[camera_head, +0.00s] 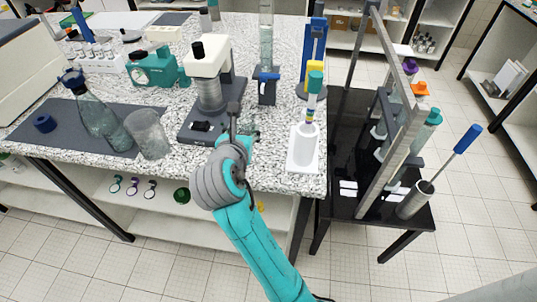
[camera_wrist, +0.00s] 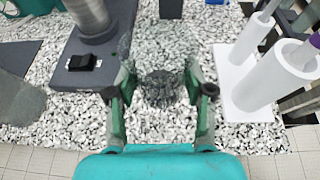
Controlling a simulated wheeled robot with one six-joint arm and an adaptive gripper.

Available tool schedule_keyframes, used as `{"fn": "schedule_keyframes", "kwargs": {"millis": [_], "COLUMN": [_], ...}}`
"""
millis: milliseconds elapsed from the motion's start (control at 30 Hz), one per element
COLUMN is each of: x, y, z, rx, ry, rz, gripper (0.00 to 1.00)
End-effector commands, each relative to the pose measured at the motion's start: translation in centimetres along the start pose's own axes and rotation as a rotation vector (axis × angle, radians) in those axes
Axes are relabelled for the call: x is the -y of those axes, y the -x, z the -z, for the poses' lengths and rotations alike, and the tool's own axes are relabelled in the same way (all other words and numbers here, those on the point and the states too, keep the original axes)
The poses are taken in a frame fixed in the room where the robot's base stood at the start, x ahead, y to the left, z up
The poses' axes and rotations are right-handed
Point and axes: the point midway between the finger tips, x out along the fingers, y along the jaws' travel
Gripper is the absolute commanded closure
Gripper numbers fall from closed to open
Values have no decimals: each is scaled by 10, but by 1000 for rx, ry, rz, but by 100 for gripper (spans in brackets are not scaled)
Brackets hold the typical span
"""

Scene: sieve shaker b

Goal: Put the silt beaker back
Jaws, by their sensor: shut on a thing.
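My gripper (camera_wrist: 160,98) is shut on a clear glass beaker (camera_wrist: 163,92) with dark grey grains in it, which looks like the silt beaker. The fingers press on its left and right sides. The wrist view looks down on it, over the speckled worktop, and I cannot tell whether it touches the worktop. In the head view my gripper (camera_head: 240,128) is at the bench's front, right of the sieve shaker (camera_head: 210,95), and mostly hides the beaker.
A white stand (camera_head: 302,148) with a white cylinder is close on the right. A strip of bare worktop (camera_head: 272,170) lies along the front edge.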

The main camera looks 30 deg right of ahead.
Motion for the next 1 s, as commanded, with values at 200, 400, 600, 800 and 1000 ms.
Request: {"fn": "schedule_keyframes", "kwargs": {"millis": [200,400,600,800,1000], "x": [8,8,8,8,8], "y": [0,-13,-18,-27,-32], "z": [15,46,59,81,92], "rx": [-1,-1,0,-2,1], "ry": [-9,-8,-10,-8,-11], "rz": [34,33,32,32,31], "gripper": [90,90,90,90,90]}}
